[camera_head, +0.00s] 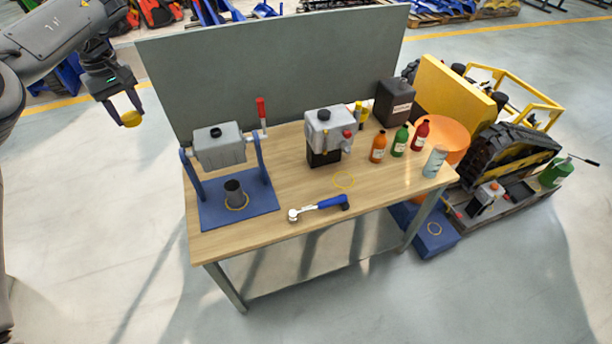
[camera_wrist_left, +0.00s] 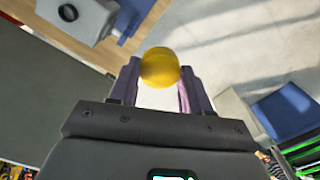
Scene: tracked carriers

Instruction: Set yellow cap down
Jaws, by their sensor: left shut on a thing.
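My left gripper (camera_head: 125,109) is at the upper left of the head view, in the air beyond the left end of the workbench. It is shut on the yellow cap (camera_head: 131,119). In the left wrist view the cap (camera_wrist_left: 160,67) sits between the two fingertips of the left gripper (camera_wrist_left: 161,85). A yellow ring mark (camera_head: 344,180) lies on the bare wood of the workbench (camera_head: 270,232). Another yellow ring (camera_head: 237,201) surrounds a dark cylinder (camera_head: 234,190) on the blue stand (camera_head: 262,203). My right gripper is not in view.
A grey panel (camera_head: 270,70) stands behind the bench. A grey tank (camera_head: 220,146) hangs in the blue stand. A grey-black unit (camera_head: 326,135), several bottles (camera_head: 378,147) and a blue-handled ratchet (camera_head: 320,207) occupy the bench. A tracked machine (camera_head: 515,150) stands at right.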

